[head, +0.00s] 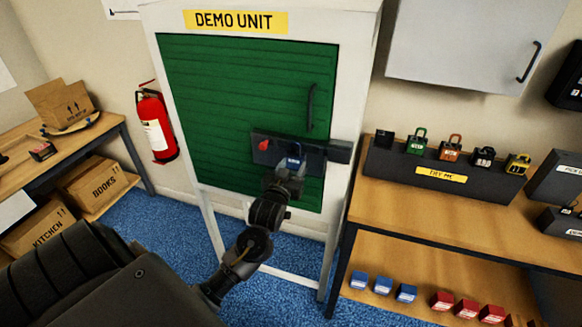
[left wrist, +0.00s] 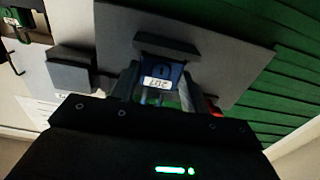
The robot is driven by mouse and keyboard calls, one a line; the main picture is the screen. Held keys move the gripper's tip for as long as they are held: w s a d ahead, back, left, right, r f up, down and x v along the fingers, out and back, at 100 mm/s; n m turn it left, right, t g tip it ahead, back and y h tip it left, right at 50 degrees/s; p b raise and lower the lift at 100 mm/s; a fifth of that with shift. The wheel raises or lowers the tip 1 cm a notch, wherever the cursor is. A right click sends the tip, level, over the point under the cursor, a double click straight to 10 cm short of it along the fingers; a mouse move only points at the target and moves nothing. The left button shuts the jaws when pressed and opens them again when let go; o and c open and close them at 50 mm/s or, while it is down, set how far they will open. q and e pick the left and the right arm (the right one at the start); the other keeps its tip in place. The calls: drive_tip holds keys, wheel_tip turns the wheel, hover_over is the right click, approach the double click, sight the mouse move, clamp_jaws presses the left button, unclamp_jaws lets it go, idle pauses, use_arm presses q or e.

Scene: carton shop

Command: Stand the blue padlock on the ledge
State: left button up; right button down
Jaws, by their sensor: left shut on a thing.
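My left gripper (head: 290,177) is shut on the blue padlock (head: 296,162), in front of the demo unit's dark plate (head: 268,150). In the left wrist view the gripper (left wrist: 165,100) has its fingers on both sides of the blue padlock (left wrist: 162,75), whose white label shows upside down. A small dark ledge (left wrist: 166,47) juts from the plate right beside the padlock. I cannot tell whether the padlock touches it. In the head view the gripper and padlock hide this ledge. My right gripper is not in view.
A red knob (head: 263,145) is on the plate's left, and a dark block (head: 339,152) at its right end. A door handle (head: 311,106) is above. Right of the unit, a bench holds a black stand (head: 400,165) with several padlocks; more blue and red ones sit below.

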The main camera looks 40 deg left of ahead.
use_arm(q)
drive_tip(key=shift+f, duration=0.15)
idle(0.7)
drive_tip(key=o, duration=1)
drive_tip(key=shift+f, duration=0.1)
drive_tip(key=p+v, duration=0.4)
drive_tip(key=v, duration=0.5)
